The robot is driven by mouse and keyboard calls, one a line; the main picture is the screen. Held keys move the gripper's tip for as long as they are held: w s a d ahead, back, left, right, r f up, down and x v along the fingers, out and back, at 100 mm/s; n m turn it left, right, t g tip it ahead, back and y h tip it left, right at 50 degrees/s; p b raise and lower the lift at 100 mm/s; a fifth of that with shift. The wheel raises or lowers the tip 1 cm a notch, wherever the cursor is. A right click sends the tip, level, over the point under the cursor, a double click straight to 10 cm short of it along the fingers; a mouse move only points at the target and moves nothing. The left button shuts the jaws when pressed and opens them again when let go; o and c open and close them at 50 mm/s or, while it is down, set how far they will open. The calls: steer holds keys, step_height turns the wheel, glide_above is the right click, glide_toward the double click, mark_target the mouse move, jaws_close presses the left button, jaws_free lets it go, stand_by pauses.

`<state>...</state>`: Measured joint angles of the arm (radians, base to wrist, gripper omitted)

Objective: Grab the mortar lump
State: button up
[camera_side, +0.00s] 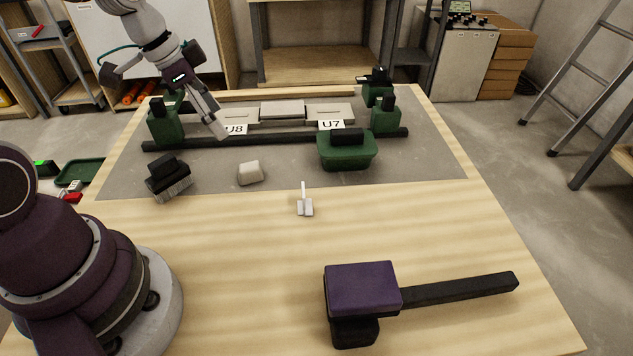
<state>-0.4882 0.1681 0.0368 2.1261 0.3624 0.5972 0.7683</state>
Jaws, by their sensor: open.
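A small pale beige block, apparently the mortar lump (250,173), sits on the grey mat (420,165) near its front edge, left of centre. My gripper (217,130) is open and points down and to the right, behind and a little left of the lump, apart from it. It is close to the label U8 (236,129). Nothing shows between its fingers, though their far side is hard to make out.
A black brush (168,178) lies left of the lump. A green tub (347,152) stands to its right, a small white piece (305,203) in front. A dark bar (280,139) crosses behind. A purple-headed mallet (362,288) lies at the front.

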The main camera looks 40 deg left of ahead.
steer(key=m, duration=0.1)
glide_toward(249, 166)
steer(key=shift+h, duration=0.3)
steer(key=x, duration=1)
steer(key=shift+a+f, duration=0.2)
steer(key=shift+a, duration=0.05)
jaws_close()
steer(key=shift+r, duration=0.1)
